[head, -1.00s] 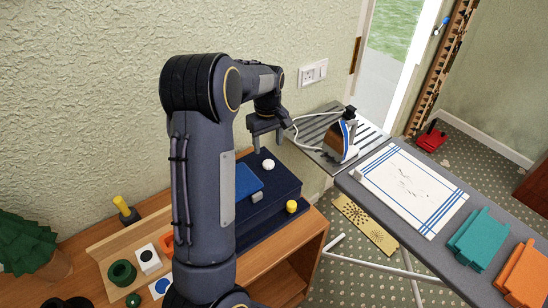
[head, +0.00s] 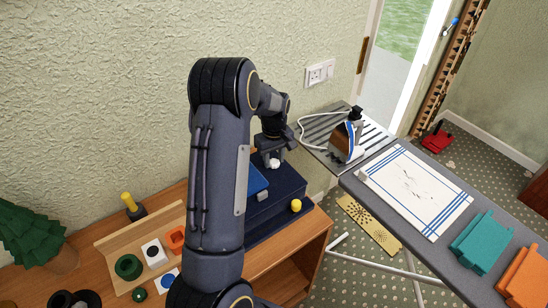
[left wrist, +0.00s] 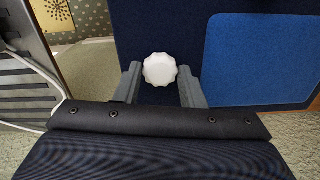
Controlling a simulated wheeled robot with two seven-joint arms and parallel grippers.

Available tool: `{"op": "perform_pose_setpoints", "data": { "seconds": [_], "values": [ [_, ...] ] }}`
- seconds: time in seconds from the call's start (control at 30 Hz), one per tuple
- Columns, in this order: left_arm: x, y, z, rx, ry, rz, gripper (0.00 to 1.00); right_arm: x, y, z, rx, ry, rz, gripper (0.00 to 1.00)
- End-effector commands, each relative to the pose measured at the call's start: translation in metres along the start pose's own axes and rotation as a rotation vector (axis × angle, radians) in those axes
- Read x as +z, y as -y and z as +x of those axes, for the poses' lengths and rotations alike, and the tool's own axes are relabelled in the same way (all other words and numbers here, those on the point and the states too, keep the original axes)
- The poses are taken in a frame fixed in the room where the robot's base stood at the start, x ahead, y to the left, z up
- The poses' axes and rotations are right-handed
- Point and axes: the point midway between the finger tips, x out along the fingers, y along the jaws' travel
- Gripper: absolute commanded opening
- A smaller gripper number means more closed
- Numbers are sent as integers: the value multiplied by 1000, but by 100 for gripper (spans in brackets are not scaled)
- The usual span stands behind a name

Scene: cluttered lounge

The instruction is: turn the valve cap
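The valve cap is a white, scalloped round knob (left wrist: 159,69) on a dark blue board. It also shows as a small white spot under my left gripper in the head view (head: 275,163). My left gripper (left wrist: 160,78) has its two grey fingers apart, one on each side of the cap. A narrow gap seems to show between each finger and the cap; whether either touches I cannot tell. In the head view the left gripper (head: 272,155) is over the dark blue board (head: 287,186), partly hidden by my arm. My right gripper is not in view.
A blue panel (left wrist: 262,60) lies right of the cap in the wrist view. A yellow knob (head: 296,205) stands near the board's front. An iron (head: 346,140) stands on the ironing board (head: 360,192) to the right. Wooden tray (head: 110,247) with blocks at left.

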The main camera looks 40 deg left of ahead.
Motion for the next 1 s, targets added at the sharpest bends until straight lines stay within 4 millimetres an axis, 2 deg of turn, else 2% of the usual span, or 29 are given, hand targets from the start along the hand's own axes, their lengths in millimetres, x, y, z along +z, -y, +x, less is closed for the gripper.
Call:
{"op": "perform_pose_setpoints", "data": {
  "seconds": [0.03, 0.17, 0.57, 1.0],
  "values": [
    [0, 0, 0, 0, 0, 0, 29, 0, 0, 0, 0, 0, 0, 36],
    [0, 0, 0, 0, 0, 0, 12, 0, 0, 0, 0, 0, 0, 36],
    [0, 0, 1, 1, -1, 78, 12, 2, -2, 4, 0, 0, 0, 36],
    [-1, 0, 1, 1, -2, 441, 12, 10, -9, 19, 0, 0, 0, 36]
  ]
}}
